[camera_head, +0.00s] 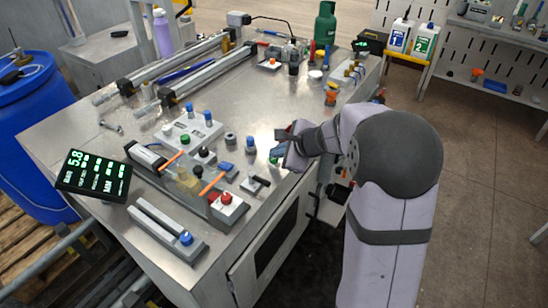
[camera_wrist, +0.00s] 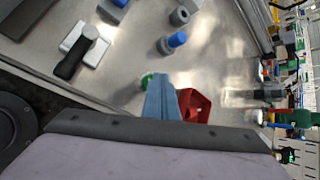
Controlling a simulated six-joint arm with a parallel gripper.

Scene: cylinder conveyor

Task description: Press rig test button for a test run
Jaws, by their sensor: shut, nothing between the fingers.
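My gripper (camera_wrist: 163,76) is shut and empty, low over the steel bench near its right edge. In the head view its fingers (camera_head: 277,154) show blue and green beside my wrist. A small green piece (camera_wrist: 147,79) and a red piece (camera_wrist: 196,104) flank the fingers in the wrist view; I cannot tell what they belong to. A red button (camera_head: 226,198) sits on a light box at the bench's front, left of and nearer than my gripper. A green knob (camera_head: 185,139) stands on a pale block farther left. No readable label shows which is the rig test button.
A black-handled lever block (camera_head: 255,184) and a blue-capped cylinder (camera_head: 250,145) stand close to my gripper; the cylinder also shows in the wrist view (camera_wrist: 174,42). A lit display (camera_head: 93,174) is at the left. Conveyor rails (camera_head: 205,72) cross the back.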

